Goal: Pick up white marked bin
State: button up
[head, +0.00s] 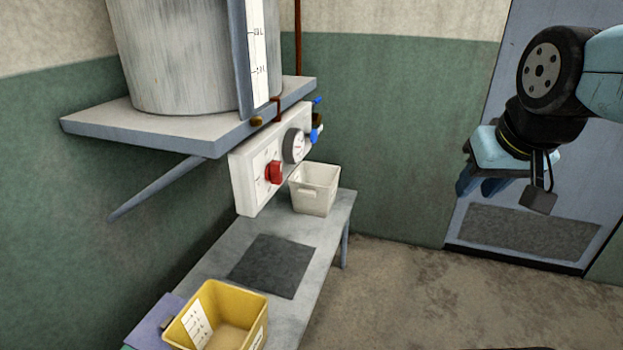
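A small white bin (312,200) stands upright on the far end of the low grey bench (213,272), just below the white control panel. A small tab shows on its near face, and I can make out no marking on it. Its inside looks empty from here. My gripper (477,190) hangs in the air at the right, in front of the grey door and well apart from the bin.
A yellow bin (257,323) with a white marked label sits at the bench's near end. A dark mat (271,266) lies between the bins. A shelf (190,134) with a large metal tank (180,50) overhangs the bench. Floor to the right is clear.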

aim_at(313, 186)
jog(key=u, duration=0.05)
jog(key=i, duration=1.45)
jog(key=u, duration=0.05)
